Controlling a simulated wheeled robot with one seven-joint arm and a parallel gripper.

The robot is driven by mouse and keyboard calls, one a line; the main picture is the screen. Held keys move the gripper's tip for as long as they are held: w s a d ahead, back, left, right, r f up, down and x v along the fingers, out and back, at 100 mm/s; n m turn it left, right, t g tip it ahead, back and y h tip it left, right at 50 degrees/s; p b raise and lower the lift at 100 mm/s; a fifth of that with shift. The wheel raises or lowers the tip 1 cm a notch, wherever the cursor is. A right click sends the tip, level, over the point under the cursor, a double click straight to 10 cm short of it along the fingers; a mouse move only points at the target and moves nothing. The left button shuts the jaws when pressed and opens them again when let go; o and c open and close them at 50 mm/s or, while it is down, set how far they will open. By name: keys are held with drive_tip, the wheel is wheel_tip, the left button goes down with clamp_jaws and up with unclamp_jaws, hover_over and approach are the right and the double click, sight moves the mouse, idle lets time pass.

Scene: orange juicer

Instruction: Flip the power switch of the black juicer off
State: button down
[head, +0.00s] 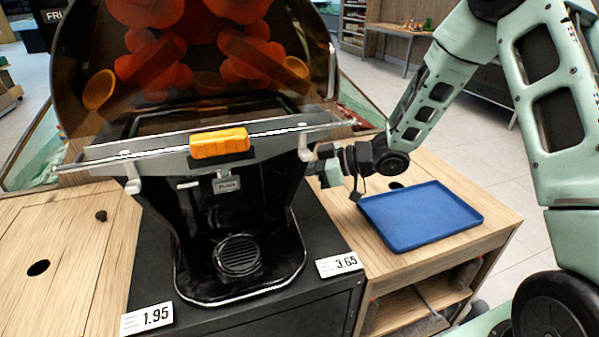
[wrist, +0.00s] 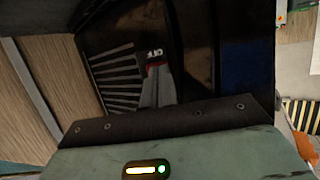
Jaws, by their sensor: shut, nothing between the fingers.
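The black juicer (head: 235,225) stands on a black cabinet, with an orange block on its front bar and a dome of oranges above. My gripper (head: 322,174) is at the juicer's right side, its tips partly hidden beside the housing. In the wrist view my shut, empty gripper (wrist: 160,88) points at the dark side panel with slatted vents (wrist: 115,78).
A blue tray (head: 420,215) lies on the wooden counter (head: 485,190) right of the juicer, below my arm. Price cards (head: 340,264) stand at the cabinet's front edge. Another wooden counter (head: 75,250) is on the left. The floor at the back right is open.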

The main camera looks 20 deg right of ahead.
drive_tip(key=shift+a+r, duration=0.15)
drive_tip(key=shift+r, duration=0.05)
drive_tip(key=shift+a+r+p, duration=0.1)
drive_tip(key=shift+r+p, duration=0.75)
drive_tip(key=shift+p, duration=0.1)
drive_tip(key=shift+r, duration=0.1)
